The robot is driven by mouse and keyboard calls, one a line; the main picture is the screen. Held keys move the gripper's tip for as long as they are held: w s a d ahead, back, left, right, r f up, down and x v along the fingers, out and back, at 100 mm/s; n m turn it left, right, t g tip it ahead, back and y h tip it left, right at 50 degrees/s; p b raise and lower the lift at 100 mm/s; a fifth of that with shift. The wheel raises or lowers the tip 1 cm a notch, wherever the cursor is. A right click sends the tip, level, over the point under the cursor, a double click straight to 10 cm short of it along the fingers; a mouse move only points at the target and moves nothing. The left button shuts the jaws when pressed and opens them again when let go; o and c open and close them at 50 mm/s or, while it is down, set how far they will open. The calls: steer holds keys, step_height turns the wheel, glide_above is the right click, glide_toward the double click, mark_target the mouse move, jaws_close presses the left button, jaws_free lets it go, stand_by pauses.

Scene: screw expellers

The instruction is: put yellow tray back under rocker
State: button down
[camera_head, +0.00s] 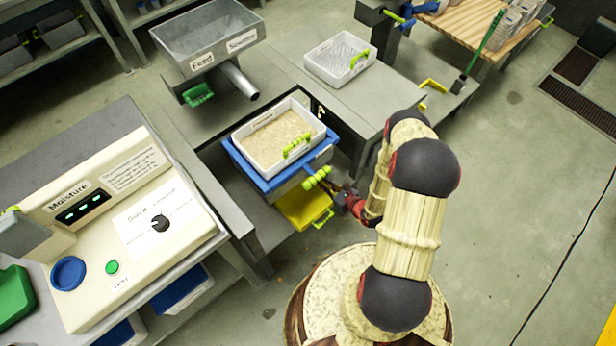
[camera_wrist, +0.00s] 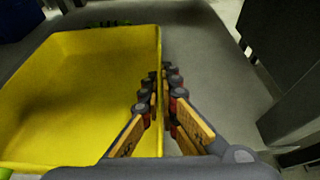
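The yellow tray (camera_head: 300,208) sits low, partly beneath the blue-framed rocker (camera_head: 262,180), with its green handle (camera_head: 323,219) at the front right. In the wrist view the yellow tray (camera_wrist: 75,95) fills the left side and looks empty. My gripper (camera_wrist: 160,80) has one finger inside the tray's right wall and one outside, tips close together, pinching that wall. In the head view my gripper (camera_head: 345,190) is at the tray's right side, its fingertips hard to make out. The tray's back part is hidden by the rocker in the head view.
A white tray of grainy material (camera_head: 270,155) with a green handle sits on the rocker. A moisture meter (camera_head: 120,215) stands on the left bench. A grey bench with another white tray (camera_head: 340,57) is behind. Open floor (camera_head: 510,210) lies to the right.

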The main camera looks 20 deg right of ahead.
steer(key=w, duration=0.2)
steer(key=w+a+b, duration=0.1)
steer(key=w, duration=0.1)
steer(key=w+a+b, duration=0.1)
steer(key=w, duration=0.2)
steer(key=shift+a, duration=0.15)
steer(key=f+b, duration=0.1)
steer(key=f, duration=0.1)
steer(key=w+f+b, duration=0.1)
steer(key=shift+a+f, duration=0.1)
steer(key=shift+f, duration=0.25)
steer(key=shift+r, duration=0.15)
steer(key=c, duration=2.5)
jaws_free()
steer(key=shift+s, duration=0.1)
steer(key=shift+c, duration=0.2)
steer(key=o, duration=0.5)
